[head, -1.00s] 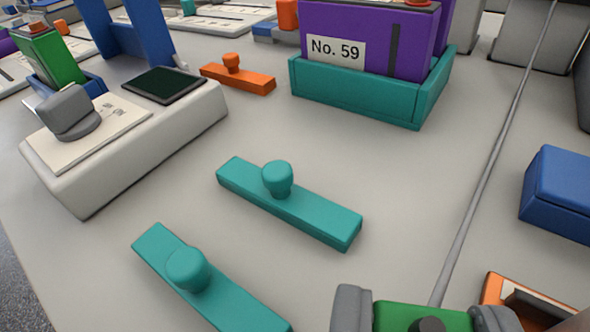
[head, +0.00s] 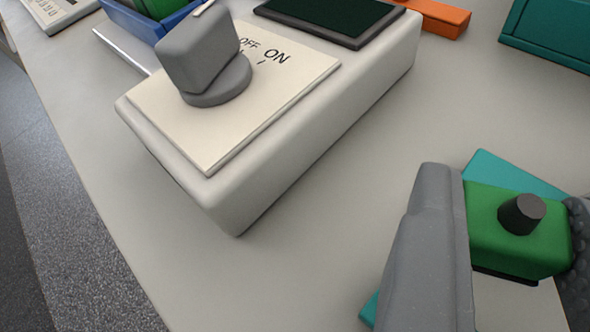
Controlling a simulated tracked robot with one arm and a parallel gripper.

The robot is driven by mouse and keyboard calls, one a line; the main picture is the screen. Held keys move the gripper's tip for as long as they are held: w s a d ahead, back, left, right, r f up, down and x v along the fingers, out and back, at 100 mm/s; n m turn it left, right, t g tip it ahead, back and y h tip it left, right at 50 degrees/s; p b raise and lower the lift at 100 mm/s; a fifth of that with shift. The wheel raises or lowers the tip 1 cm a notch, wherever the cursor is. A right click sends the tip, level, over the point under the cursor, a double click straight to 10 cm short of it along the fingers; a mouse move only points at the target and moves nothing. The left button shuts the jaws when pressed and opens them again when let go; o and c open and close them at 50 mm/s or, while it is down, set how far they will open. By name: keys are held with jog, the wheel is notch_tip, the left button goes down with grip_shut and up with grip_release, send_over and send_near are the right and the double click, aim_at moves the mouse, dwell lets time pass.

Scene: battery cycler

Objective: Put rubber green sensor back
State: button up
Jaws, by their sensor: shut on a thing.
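My gripper (head: 512,245) is at the lower right of the head view. It is shut on a green block with a dark round stub on top, which I take to be the green sensor (head: 488,228). The grey finger is on its left side and the bumpy finger on its right. The sensor is held over the table, and its height above it is hard to tell. A teal bar (head: 500,168) lies behind and partly under it, mostly hidden by the gripper and the sensor.
A white box (head: 330,130) with a grey OFF/ON knob (head: 205,55) and a dark screen (head: 330,18) stands left of my gripper. A blue holder with a green block (head: 150,8) is behind it. An orange bar (head: 440,18) and teal tray (head: 550,35) are at the back.

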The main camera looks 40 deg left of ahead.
jog(key=shift+w+a+f, duration=0.1)
jog(key=shift+w+a, duration=0.1)
jog(key=shift+a, duration=0.4)
jog(key=shift+w+a+f, duration=0.1)
jog(key=shift+w+a, duration=0.05)
jog(key=shift+a, duration=0.45)
notch_tip(320, 180, down, 4)
jog(key=shift+r+b, duration=0.25)
jog(key=shift+b, duration=0.5)
jog(key=o, duration=0.8)
jog(key=shift+r, duration=0.15)
jog(key=shift+s+d+r, duration=0.1)
jog(key=shift+s, duration=0.1)
jog(key=p+v, duration=0.2)
jog(key=v, duration=0.9)
jog(key=shift+s, duration=0.3)
